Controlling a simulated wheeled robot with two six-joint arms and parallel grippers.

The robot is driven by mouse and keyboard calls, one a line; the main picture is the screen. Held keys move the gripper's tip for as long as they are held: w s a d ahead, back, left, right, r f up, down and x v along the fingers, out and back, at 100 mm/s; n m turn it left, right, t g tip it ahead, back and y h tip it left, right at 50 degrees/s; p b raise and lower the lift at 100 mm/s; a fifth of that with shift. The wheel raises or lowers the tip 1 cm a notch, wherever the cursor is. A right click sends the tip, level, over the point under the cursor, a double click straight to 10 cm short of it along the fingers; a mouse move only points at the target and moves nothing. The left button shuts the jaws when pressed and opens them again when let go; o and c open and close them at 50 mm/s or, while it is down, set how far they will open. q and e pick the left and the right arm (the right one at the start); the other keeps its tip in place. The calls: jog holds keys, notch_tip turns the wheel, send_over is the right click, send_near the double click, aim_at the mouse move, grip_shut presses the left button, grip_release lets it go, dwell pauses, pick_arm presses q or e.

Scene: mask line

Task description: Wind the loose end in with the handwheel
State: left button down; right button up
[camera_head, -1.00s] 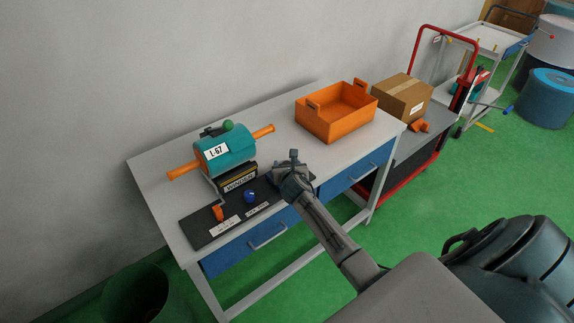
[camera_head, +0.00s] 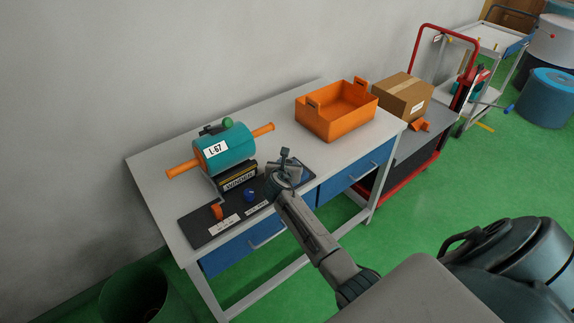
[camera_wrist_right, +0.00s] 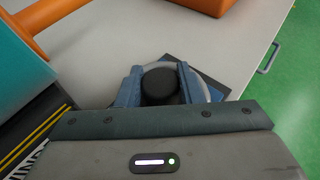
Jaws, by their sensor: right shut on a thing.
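The winder's teal drum (camera_head: 224,150), marked L-67, sits on an orange bar (camera_head: 184,169) at the left of the table. A dark box marked WINDER (camera_head: 238,179) is below it. A small orange piece (camera_head: 217,211) lies on the black mat below the drum; I cannot tell if it is the loose end. My right gripper (camera_head: 286,160) is over the mat's right part. In the right wrist view its fingers (camera_wrist_right: 160,88) are shut around a black round knob (camera_wrist_right: 160,78). A grey rim (camera_wrist_right: 202,84), probably the handwheel's, shows behind them. My left gripper is out of view.
A blue knob (camera_head: 249,195) stands on the black mat (camera_head: 199,231), close left of my right gripper. An orange crate (camera_head: 337,124) is at the table's back right. A cardboard box (camera_head: 403,97) is on a red-framed cart beyond. The table's left back is clear.

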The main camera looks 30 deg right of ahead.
jog(key=m+g+h+b, duration=0.1)
jog(key=m+g+h, duration=0.2)
jog(key=m+g, duration=0.2)
jog(key=shift+w+f+m+g+b, duration=0.1)
jog(key=shift+m+g+b, duration=0.2)
jog(key=m+g+h+b, duration=0.1)
jog(key=m+g, duration=0.1)
jog(key=g, duration=0.1)
jog(key=shift+m, duration=0.3)
jog(key=shift+m+g+b, duration=1.4)
jog(key=shift+m+g, duration=0.2)
jog(key=shift+g, duration=0.3)
jog(key=o, duration=1)
jog(key=shift+c, duration=0.2)
